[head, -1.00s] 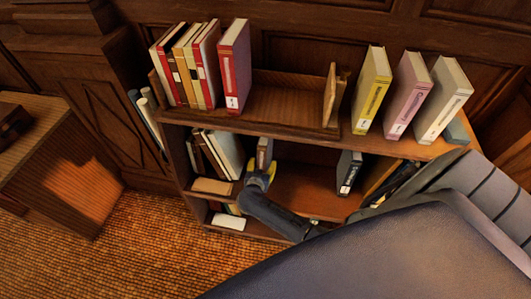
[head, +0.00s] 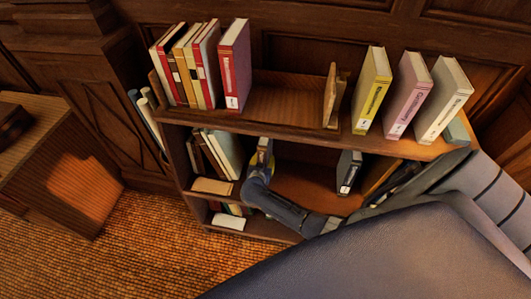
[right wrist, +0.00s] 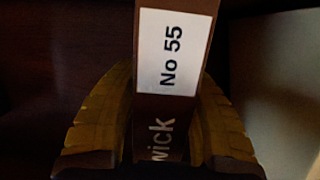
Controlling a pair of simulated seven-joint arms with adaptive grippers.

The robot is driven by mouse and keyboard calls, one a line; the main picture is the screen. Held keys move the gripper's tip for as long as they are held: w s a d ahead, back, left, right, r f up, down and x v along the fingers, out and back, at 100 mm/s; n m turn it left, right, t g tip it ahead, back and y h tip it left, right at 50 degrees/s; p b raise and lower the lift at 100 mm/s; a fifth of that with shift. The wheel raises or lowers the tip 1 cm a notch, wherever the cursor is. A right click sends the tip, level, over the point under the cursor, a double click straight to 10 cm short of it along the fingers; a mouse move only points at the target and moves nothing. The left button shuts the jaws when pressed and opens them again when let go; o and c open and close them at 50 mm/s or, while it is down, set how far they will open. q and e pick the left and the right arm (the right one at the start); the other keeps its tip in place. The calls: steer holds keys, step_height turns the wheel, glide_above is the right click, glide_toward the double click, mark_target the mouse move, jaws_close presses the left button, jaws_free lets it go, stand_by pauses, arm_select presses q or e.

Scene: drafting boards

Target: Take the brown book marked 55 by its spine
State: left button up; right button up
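The brown book marked 55 (right wrist: 165,108) fills the middle of the right wrist view. Its spine faces the camera, with a white "No 55" label (right wrist: 171,52) and part of a pale title below it. In the head view the book (head: 264,143) stands upright on the middle shelf, its lower part hidden by my right gripper (head: 263,161). In the right wrist view the yellow fingers of my right gripper (right wrist: 166,85) lie on both sides of the spine, their tips against it; the gripper looks shut on the book. My left gripper is not in view.
Several books (head: 218,152) stand to the left on the same shelf (head: 300,182), and a dark book (head: 348,172) stands to the right. The upper board (head: 280,105) overhangs from above and carries more books. Shelf space right of the gripper is clear.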

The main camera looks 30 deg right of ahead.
jaws_close()
steer(key=shift+w+r, duration=0.1)
steer(key=shift+r, duration=0.1)
